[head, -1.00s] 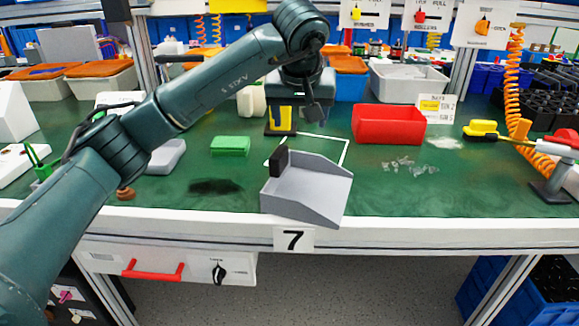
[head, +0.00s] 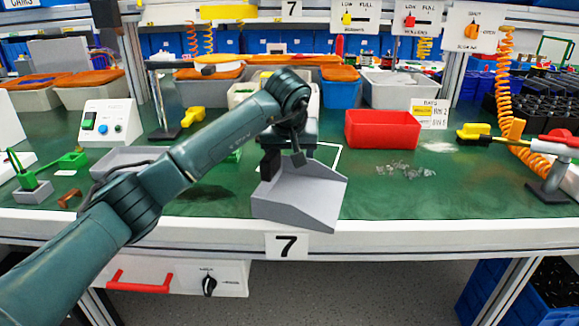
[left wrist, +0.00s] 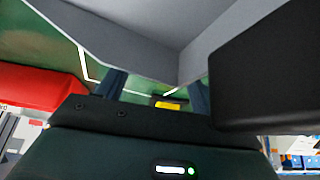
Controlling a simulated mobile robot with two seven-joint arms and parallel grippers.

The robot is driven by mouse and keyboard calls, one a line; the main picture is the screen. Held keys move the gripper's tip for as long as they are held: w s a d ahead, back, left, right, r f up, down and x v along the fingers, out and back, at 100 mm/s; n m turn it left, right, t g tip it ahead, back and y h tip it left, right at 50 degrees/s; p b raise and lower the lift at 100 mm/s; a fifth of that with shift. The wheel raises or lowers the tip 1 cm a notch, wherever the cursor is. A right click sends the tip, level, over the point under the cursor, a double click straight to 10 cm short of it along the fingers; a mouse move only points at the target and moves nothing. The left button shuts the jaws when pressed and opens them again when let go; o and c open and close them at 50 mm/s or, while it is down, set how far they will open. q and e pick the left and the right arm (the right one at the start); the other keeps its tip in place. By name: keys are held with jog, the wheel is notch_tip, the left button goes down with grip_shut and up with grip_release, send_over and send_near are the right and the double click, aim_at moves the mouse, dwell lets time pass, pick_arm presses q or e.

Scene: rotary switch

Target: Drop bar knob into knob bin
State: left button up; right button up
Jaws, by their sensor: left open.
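A black bar-shaped knob (head: 209,285) sits on the white panel under the table's front edge. Which container is the knob bin I cannot tell for sure. My left gripper (head: 297,135) is low, just behind the grey bin. In the left wrist view its open fingers (left wrist: 157,92) hold nothing, their tips partly hidden by the grey bin (left wrist: 150,35). My right gripper is not in view.
A red bin (head: 382,128) stands to the right, with clear scraps (head: 405,171) before it. A yellow-handled lever (head: 475,131) is farther right. A white button box (head: 110,122) stands at the left. The front right table is mostly clear. A red handle (head: 138,286) is beside the knob.

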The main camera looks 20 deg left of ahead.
pick_arm(q)
jog(key=c, duration=1.1)
